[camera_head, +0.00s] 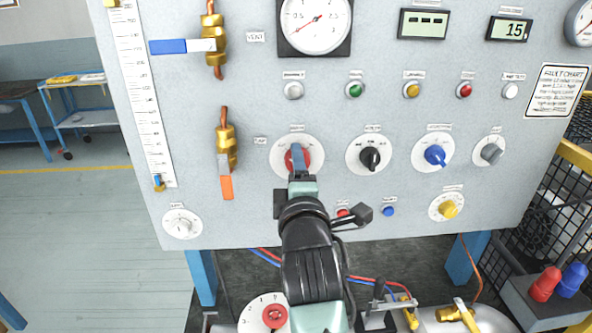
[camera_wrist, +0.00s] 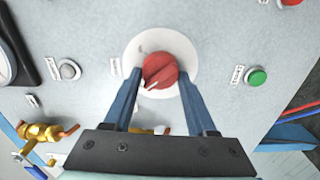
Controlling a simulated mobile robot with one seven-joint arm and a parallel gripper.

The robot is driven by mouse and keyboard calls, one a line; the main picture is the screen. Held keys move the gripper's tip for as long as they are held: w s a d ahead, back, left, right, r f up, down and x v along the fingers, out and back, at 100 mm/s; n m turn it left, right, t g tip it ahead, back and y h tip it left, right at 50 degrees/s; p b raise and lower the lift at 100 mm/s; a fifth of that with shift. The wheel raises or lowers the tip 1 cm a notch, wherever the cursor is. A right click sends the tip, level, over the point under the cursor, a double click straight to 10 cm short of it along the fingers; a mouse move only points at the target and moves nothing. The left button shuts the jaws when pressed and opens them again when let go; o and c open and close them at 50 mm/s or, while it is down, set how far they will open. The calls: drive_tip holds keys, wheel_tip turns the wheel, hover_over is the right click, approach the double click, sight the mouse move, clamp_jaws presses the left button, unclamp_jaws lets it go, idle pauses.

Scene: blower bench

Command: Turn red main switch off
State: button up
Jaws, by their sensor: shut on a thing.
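The red main switch (camera_head: 306,160) is a round red knob on a white disc on the grey panel, left of the black knob. In the wrist view the red knob (camera_wrist: 160,70) shows a white mark towards its lower left. My gripper (camera_head: 298,153) reaches up to it from below and is shut on it, with one blue finger on each side of the knob in the wrist view (camera_wrist: 160,78). In the head view the fingers hide the middle of the knob. The lettering around its disc is too small to read.
On the same row are a black knob (camera_head: 370,158), a blue knob (camera_head: 435,155) and a grey knob (camera_head: 491,153). An orange-handled valve (camera_head: 226,185) is close on the left. Another red knob (camera_head: 274,316) is below. Open floor lies at the left.

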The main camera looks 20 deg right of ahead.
drive_tip(key=shift+n, duration=0.4)
drive_tip(key=o, duration=1.4)
drive_tip(key=shift+c, duration=0.2)
drive_tip(key=b+v, duration=0.3)
drive_tip(key=v, duration=1)
drive_tip(key=shift+b, duration=0.4)
